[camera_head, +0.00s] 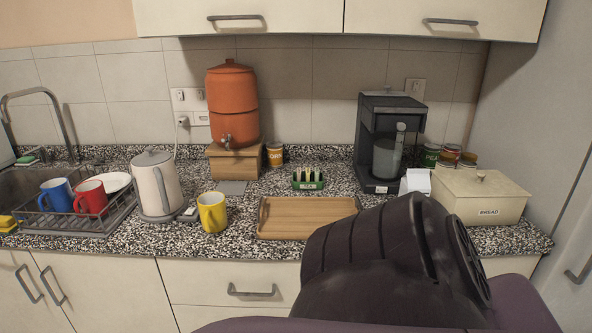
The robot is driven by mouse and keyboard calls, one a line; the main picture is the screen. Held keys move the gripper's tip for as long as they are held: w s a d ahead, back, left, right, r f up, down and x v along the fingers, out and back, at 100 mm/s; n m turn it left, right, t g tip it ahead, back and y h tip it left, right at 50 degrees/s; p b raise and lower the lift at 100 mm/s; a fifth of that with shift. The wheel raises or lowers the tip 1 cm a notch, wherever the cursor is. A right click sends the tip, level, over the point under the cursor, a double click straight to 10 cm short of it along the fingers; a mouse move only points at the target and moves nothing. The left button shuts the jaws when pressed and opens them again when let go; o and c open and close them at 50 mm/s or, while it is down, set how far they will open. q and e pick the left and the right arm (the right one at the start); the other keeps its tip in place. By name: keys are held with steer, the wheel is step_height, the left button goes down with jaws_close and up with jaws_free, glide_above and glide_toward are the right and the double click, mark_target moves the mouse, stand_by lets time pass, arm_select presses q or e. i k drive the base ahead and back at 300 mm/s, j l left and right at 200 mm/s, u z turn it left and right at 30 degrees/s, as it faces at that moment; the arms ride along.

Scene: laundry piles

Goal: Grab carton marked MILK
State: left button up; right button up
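A white carton-like object (415,181) stands on the counter between the black coffee machine and the bread box. Only its top part shows, because my dark arm link covers the rest. No MILK marking can be read on it. A large black arm link of mine fills the lower right of the head view. Neither my left nor my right gripper can be seen.
A bread box (480,197) marked BREAD and a coffee machine (388,140) flank the white object. A wooden tray (300,218) lies left of my arm. A yellow mug (212,213), a kettle (154,184) and a dish rack (75,222) stand further left.

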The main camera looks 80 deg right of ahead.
mark_target(416, 179)
steer(key=z, duration=1.4)
steer(key=i+z, duration=0.1)
steer(key=z, duration=0.3)
steer(key=l+z, duration=0.1)
steer(key=z, duration=0.35)
steer(key=i+z, duration=0.15)
steer(key=z, duration=0.25)
steer(key=i+j, duration=0.2)
steer(key=i, duration=0.3)
